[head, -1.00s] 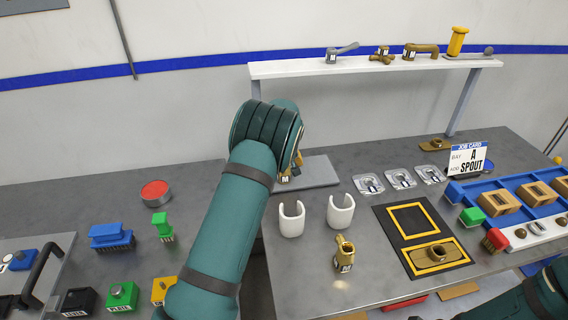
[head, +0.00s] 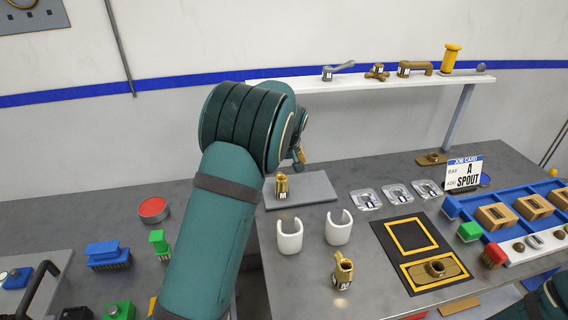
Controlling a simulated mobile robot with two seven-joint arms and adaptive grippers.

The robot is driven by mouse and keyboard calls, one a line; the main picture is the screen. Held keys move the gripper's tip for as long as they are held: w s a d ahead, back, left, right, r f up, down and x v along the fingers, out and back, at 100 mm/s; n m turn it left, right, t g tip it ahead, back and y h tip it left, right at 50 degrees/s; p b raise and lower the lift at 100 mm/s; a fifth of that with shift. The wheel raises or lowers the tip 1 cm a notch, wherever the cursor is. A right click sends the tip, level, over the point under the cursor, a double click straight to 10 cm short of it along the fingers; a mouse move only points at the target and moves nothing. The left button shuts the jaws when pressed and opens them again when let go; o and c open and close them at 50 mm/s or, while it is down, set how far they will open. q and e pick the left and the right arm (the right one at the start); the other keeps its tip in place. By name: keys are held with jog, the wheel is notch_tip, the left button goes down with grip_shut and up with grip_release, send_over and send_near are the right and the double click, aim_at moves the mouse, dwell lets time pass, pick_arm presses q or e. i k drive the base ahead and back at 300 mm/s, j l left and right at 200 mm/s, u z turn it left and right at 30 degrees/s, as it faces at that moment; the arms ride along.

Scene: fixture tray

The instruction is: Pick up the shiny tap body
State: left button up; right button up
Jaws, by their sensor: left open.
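One brass tap body (head: 282,185) with an "M" label stands upright on the grey plate (head: 315,187) at the back of the bench. A second brass tap body (head: 343,270) stands on the bench in front of the white cups; both look glossy. My left gripper (head: 301,158) is open, mostly hidden behind my wrist, just above and to the right of the tap body on the plate. It appears apart from that body. Only a bit of my right arm shows at the lower right corner; its gripper is out of view.
Two white open-sided cups (head: 338,227) stand between the tap bodies. A black mat with yellow frames (head: 393,219) holds a brass base. A shelf (head: 370,82) with tap parts runs behind.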

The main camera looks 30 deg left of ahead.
aim_at(343, 273)
jog(key=k, duration=1.5)
